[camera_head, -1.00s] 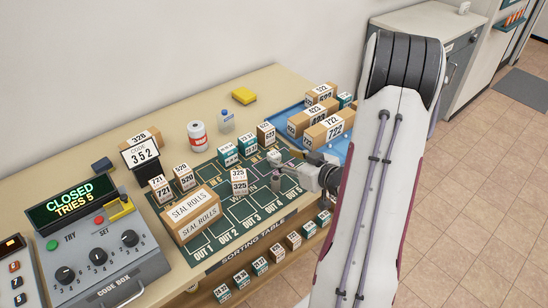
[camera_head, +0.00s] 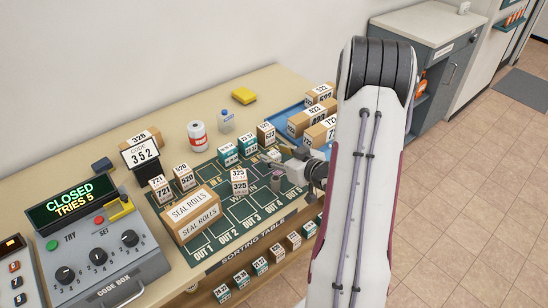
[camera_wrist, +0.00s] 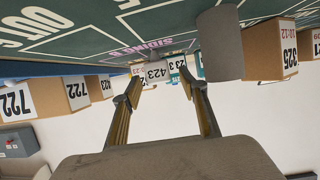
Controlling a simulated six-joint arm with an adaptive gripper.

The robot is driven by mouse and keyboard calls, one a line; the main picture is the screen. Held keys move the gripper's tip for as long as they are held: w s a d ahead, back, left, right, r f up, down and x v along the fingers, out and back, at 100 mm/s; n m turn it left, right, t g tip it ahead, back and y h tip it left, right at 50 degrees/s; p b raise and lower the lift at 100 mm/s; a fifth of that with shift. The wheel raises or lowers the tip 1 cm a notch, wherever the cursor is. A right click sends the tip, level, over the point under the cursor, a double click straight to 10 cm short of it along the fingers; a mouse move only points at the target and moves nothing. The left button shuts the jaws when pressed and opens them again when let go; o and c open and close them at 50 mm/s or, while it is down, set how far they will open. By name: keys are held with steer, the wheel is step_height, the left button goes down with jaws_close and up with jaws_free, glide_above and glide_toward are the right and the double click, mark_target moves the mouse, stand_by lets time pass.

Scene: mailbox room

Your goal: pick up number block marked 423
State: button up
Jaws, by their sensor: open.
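The block marked 423 (camera_head: 266,134) is a brown block with white labels. It stands upright at the back edge of the green mat (camera_head: 262,206), right of two teal blocks. In the wrist view the 423 block (camera_wrist: 157,72) shows between my two fingers, beyond their tips. My gripper (camera_head: 273,157) is open and empty, low over the mat in front of the block. In the wrist view my gripper (camera_wrist: 160,88) also shows apart from the block. My arm covers part of the right side in the head view.
Block 325 (camera_head: 239,182) and a small grey cylinder (camera_head: 275,181) stand near my gripper. Teal blocks (camera_head: 228,155) stand close left of 423. The blue tray (camera_head: 291,112) with large blocks lies to the right. A seal rolls box (camera_head: 190,212) is on the left.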

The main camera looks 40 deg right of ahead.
steer(key=shift+w+f, duration=0.25)
steer(key=shift+w, duration=0.35)
steer(key=c, duration=1)
